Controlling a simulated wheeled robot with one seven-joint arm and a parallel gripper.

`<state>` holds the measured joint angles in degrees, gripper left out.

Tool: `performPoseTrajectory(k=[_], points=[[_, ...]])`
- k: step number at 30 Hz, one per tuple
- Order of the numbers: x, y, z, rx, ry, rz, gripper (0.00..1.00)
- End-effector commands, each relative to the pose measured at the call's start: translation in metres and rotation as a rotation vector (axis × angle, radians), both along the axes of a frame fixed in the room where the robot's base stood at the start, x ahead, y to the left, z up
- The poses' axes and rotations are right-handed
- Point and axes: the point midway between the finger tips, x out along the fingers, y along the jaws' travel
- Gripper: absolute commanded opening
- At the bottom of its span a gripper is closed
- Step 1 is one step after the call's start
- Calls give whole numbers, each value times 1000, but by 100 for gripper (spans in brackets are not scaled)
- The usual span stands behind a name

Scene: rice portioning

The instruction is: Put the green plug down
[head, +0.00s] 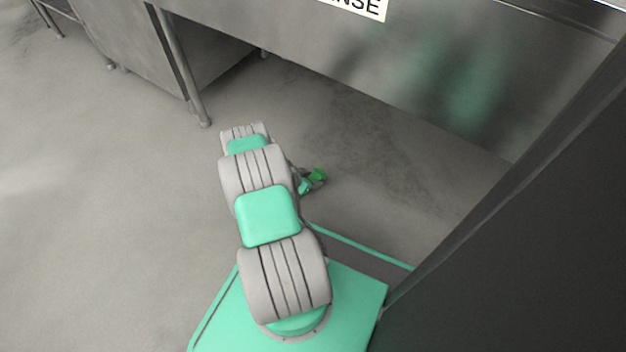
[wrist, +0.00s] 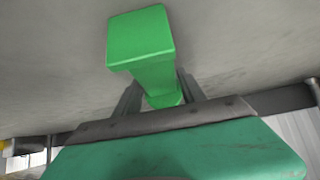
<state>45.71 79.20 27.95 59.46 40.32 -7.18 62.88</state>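The green plug (wrist: 140,38) has a block-shaped top and a narrower lower part. In the wrist view it stands between the two dark fingers of my gripper (wrist: 158,100), which is shut on its narrower part. In the head view the plug (head: 318,177) shows small, just right of my arm. My gripper (head: 304,184) is mostly hidden there behind the arm links. The plug appears held over bare floor; its height above the floor is hard to tell.
A steel sink unit (head: 400,75) with a sign (head: 358,6) stands at the back and right. A table leg (head: 182,70) stands ahead of my arm. A dark panel (head: 530,230) fills the right side. The grey floor (head: 110,200) on the left is clear.

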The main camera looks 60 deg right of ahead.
Motion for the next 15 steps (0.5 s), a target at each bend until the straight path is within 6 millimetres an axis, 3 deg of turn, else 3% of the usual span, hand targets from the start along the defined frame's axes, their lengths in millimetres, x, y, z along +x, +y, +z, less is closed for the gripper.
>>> performPoseTrajectory(k=[15], points=[[0,0,0,0,0,0,4]])
